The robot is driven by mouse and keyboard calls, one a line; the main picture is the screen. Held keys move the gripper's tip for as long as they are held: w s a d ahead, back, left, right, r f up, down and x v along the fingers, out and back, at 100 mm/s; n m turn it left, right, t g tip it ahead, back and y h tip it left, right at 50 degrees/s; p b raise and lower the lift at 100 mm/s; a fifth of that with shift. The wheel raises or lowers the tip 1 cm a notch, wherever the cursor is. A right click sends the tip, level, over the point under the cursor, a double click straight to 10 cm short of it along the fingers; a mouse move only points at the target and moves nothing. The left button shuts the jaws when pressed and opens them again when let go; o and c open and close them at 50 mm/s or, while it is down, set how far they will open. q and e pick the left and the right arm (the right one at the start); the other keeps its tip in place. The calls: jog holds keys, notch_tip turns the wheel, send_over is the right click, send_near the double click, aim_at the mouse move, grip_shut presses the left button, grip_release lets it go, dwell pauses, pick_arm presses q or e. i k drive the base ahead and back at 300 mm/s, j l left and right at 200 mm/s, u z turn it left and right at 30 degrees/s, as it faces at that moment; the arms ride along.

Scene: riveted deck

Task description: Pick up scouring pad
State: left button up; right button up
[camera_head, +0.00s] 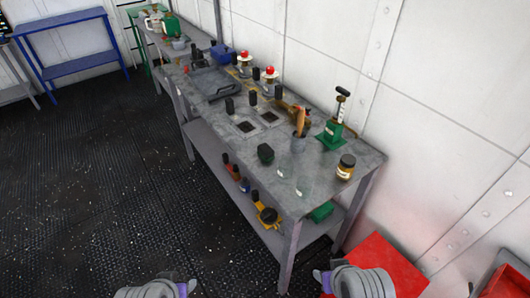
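No object is clearly recognisable as the scouring pad. A small dark green item (265,153) lies on the near half of the grey metal workbench (238,165); it could be the pad, but it is too small to tell. Another green object (320,211) is on the bench's lower shelf. My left gripper (183,287) is at the bottom edge, left of the bench, partly cut off. My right gripper (325,281) is at the bottom edge, right of the bench's near leg. Both are far from the dark green item, and their fingers cannot be made out.
The benchtop also holds a jar (346,167), a green dispenser (333,132), a holder with utensils (299,138), a grey tray (212,84) and red-topped items (269,74). A red box (378,262) stands right. The dark floor (90,190) left is clear.

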aim_at(264, 151)
jog(key=i+j+u, duration=0.15)
jog(key=i+j, duration=0.2)
jog(key=i+j+u, duration=0.1)
jog(key=i+j, duration=0.2)
jog(key=i, duration=0.15)
